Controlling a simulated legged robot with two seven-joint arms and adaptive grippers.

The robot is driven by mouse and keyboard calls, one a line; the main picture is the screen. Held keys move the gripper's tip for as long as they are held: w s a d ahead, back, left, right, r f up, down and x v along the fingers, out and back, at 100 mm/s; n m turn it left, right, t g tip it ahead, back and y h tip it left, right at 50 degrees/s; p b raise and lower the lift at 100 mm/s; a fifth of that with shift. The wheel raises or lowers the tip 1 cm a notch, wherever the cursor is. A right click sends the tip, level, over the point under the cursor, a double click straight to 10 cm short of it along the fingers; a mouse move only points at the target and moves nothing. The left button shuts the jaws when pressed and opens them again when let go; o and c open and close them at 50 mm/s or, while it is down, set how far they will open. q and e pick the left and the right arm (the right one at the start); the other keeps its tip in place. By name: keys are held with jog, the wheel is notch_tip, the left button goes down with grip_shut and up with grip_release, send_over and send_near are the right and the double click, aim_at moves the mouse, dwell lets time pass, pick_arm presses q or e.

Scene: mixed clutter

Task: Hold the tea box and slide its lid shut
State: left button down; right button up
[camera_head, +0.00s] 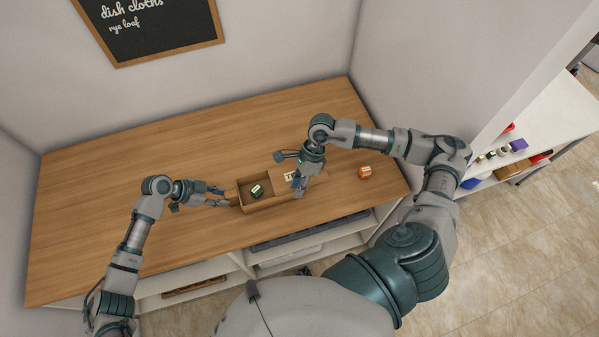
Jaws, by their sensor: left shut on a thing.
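The wooden tea box (264,203) sits on the table near its front edge. Its left part is uncovered, and a small dark green item with a pale label (257,191) lies inside. The lid (287,169) covers the right part of the box and stands out to the right. My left gripper (226,197) is shut on the box's left end. My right gripper (298,186) points down at the lid, close to a pale label on it. The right hand hides part of the lid, and I cannot tell whether its fingers are apart.
An orange item (365,172) sits on the wooden table (120,205) to the right of the box. The table's left and back are clear. A wall stands behind. A white shelf (548,118) with small items is at the far right.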

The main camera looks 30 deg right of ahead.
jog(key=w+d+r+h, duration=0.1)
jog(key=d, duration=0.2)
jog(key=w+d+r+t+h, duration=0.1)
jog(key=w+d+r+h, duration=0.1)
jog(key=d, duration=0.1)
jog(key=w+d+r+h, duration=0.1)
jog(key=w+d+h, duration=0.1)
jog(key=d, duration=0.1)
jog(key=shift+d+r+n+t, duration=0.3)
jog(key=shift+d+r+t, duration=0.05)
jog(key=shift+d+t, duration=0.05)
jog(key=shift+f, duration=3.45)
grip_shut()
